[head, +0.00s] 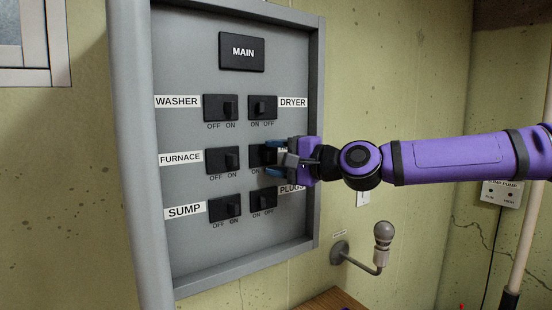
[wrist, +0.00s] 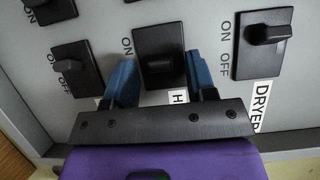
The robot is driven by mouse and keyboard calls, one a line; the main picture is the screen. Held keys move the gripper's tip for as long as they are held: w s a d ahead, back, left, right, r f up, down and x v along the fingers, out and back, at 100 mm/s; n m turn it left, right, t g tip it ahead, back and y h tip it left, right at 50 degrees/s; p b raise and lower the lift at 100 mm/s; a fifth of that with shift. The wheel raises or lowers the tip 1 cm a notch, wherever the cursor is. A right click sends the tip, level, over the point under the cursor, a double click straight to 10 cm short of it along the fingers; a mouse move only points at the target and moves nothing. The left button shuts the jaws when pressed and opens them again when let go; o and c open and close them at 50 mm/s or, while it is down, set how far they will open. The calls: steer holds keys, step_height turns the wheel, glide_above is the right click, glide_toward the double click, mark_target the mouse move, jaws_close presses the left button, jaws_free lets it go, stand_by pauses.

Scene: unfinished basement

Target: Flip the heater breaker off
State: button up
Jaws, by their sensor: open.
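The heater breaker is a black switch in the right column, middle row; my gripper mostly covers it in the head view. In the wrist view the heater breaker (wrist: 158,66) lies between my blue fingertips, which are spread either side of its black plate. Its lever seems to sit toward the gripper side of the plate, away from the ON mark; its OFF mark is hidden. Only an H of its label (wrist: 179,97) shows. My gripper (head: 272,155) is open at the panel and holds nothing. I cannot tell whether the fingers touch the lever.
The grey breaker panel (head: 195,236) also carries the dryer breaker (head: 262,108) above, the plugs breaker (head: 263,203) below, and washer (head: 220,108), furnace (head: 222,160) and sump (head: 224,206) breakers at left. A wall lever (head: 381,245) stands out at lower right. The panel has a raised frame.

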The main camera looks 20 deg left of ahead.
steer(key=v, duration=1)
steer(key=shift+d, duration=0.4)
